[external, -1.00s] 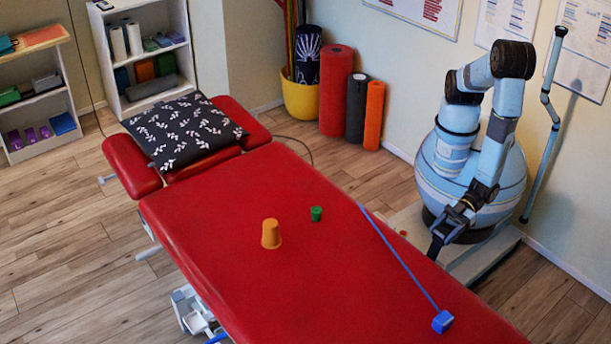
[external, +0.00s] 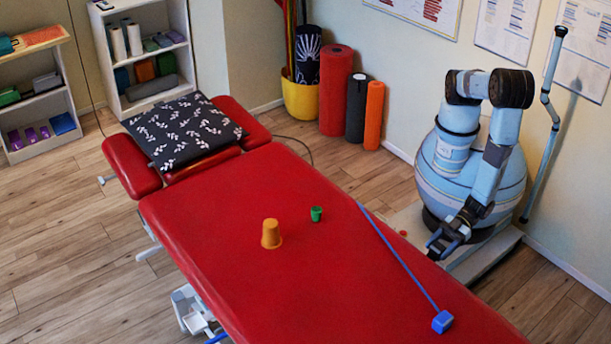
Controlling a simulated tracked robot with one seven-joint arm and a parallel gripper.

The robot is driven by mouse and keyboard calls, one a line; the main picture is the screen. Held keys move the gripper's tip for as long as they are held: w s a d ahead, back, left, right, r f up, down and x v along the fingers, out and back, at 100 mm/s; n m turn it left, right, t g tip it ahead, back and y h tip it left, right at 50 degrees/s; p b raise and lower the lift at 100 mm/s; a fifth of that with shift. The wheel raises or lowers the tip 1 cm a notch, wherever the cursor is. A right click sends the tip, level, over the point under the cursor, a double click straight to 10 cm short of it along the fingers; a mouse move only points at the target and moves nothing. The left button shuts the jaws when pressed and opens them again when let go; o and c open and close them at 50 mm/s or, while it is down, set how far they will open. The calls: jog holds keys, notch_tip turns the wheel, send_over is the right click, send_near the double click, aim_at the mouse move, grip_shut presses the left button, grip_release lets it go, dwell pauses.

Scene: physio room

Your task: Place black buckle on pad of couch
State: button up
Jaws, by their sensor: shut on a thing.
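The couch has a long red pad (external: 340,290), mostly bare, that runs from the back left to the front right. My gripper (external: 436,249) is low at the pad's right edge, on the side of my base. Its fingers are closed on a small dark thing, which I take to be the black buckle; its outline is hard to tell from the dark fingers. I cannot tell whether it touches the pad. No other black buckle shows on the pad.
A patterned pillow (external: 181,132) is at the head end. The pad's middle is clear.

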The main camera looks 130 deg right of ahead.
aim_at(437, 257)
jog(key=shift+f, duration=2.45)
jog(key=shift+f, duration=0.2)
jog(key=o, duration=1.1)
jog(key=shift+s, duration=0.1)
jog(key=v, duration=1.3)
jog(key=shift+s+r, duration=0.15)
jog(key=shift+r, duration=0.2)
